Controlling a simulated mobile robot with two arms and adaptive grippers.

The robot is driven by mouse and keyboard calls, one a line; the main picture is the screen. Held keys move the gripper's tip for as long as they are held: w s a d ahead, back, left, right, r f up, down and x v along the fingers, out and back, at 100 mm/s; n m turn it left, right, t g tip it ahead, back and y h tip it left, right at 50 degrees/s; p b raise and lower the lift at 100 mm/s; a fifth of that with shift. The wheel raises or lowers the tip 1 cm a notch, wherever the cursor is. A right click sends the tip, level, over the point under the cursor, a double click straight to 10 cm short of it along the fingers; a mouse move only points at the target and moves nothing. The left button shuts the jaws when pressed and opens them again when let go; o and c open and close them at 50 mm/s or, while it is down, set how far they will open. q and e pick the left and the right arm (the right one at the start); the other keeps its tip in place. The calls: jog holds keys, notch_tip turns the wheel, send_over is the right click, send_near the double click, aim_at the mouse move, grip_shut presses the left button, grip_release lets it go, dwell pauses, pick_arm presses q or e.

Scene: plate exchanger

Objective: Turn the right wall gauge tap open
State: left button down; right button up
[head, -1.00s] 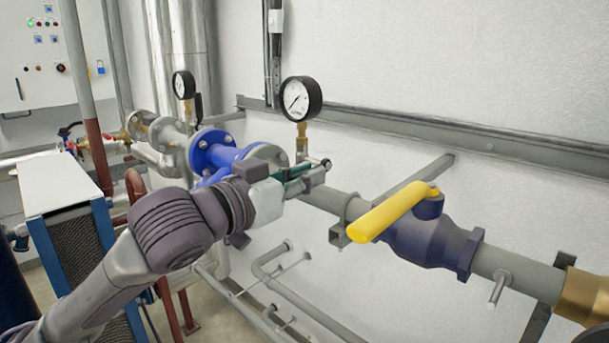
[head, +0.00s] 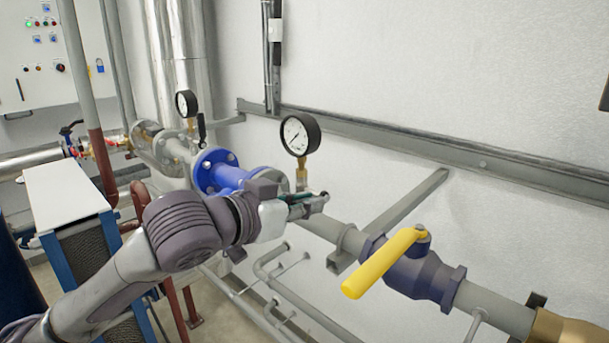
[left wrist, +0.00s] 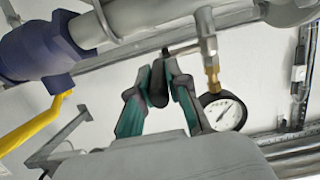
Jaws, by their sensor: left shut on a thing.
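The right wall gauge (head: 299,134) is a round white dial with a black rim on a brass stem above the pipe. It also shows in the left wrist view (left wrist: 224,113). Its tap sits below the brass stem, on a grey fitting (left wrist: 206,40). My left gripper (head: 312,203) is at this tap, just below the gauge. In the left wrist view its green-and-black fingers (left wrist: 158,84) are closed around a dark piece, the tap handle (left wrist: 157,92). The fingers hide much of the handle, so its exact angle is hard to tell. My right gripper is out of view.
A large yellow lever (head: 384,264) on a dark blue valve (head: 418,276) is right of my left gripper. The left gauge (head: 187,103) with its black tap handle (head: 202,127) stands further back. A blue flanged pipe (head: 228,176) is behind my gripper.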

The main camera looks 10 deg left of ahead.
pick_arm(q)
jog(key=r+p, duration=0.1)
jog(key=g+y+p, duration=0.1)
jog(key=p, duration=0.1)
jog(key=shift+w+d+r+g, duration=0.2)
jog(key=shift+r+g, duration=0.1)
jog(key=shift+r, duration=0.1)
jog(key=shift+w+d+r+g+y+p, duration=0.1)
jog(key=shift+g+y+p, duration=0.05)
jog(key=shift+g+y, duration=0.25)
jog(key=shift+w+r+g+y+p, duration=0.1)
jog(key=shift+g+y+p, duration=0.05)
jog(key=shift+g+y, duration=0.2)
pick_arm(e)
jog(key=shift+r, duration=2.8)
